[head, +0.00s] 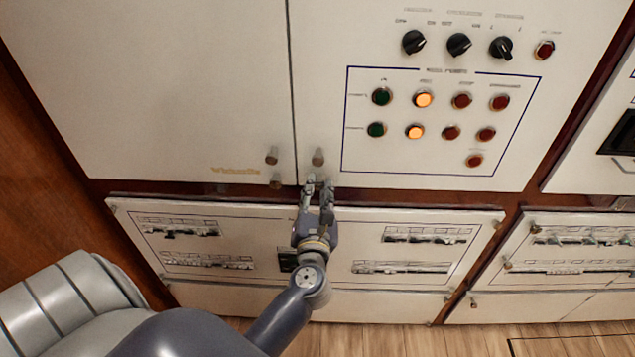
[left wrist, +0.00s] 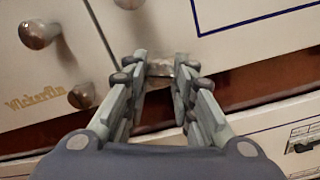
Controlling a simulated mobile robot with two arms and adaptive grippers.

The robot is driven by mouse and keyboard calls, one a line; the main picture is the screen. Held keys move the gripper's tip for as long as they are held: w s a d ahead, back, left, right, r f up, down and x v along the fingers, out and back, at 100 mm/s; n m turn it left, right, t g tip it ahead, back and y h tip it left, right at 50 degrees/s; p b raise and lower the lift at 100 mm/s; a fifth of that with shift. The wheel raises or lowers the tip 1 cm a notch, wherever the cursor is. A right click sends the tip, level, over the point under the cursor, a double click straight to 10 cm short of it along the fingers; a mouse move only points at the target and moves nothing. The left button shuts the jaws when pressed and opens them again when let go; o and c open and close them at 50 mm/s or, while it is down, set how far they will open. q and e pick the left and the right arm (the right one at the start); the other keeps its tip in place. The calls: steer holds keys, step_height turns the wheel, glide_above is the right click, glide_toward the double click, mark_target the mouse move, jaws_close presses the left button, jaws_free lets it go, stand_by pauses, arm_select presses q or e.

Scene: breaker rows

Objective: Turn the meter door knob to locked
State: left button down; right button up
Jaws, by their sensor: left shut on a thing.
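My left gripper (head: 318,188) reaches up from below in the head view. Its fingers are shut on a metal knob at the bottom edge of the button panel door (head: 420,170), just right of the door seam. In the left wrist view this knob (left wrist: 160,68) shows between the fingertips, partly covered by them. In the head view the fingers hide most of it. No mark shows which way the knob is turned, and no label names the meter door. My right gripper is not in view.
Another knob (head: 318,156) sits just above the held one. Two knobs, an upper one (head: 271,156) and a lower one (head: 275,181), are on the left door (head: 150,90). A breaker panel (head: 340,220) lies below. Switches and lit buttons (head: 423,100) are up right.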

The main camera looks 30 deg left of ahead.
arm_select(q)
steer(key=m+p, duration=0.2)
steer(key=m, duration=0.1)
steer(key=shift+r+p, duration=0.25)
steer(key=shift+p, duration=0.05)
steer(key=m+p, duration=0.4)
steer(key=shift+m, duration=0.3)
steer(key=m+p, duration=0.2)
steer(key=m, duration=0.1)
steer(key=shift+f+m+p, duration=0.15)
steer(key=shift+m+p, duration=0.85)
steer(key=shift+m, duration=0.4)
steer(key=c, duration=1.3)
jaws_free()
steer(key=shift+c, duration=0.2)
steer(key=shift+s, duration=0.1)
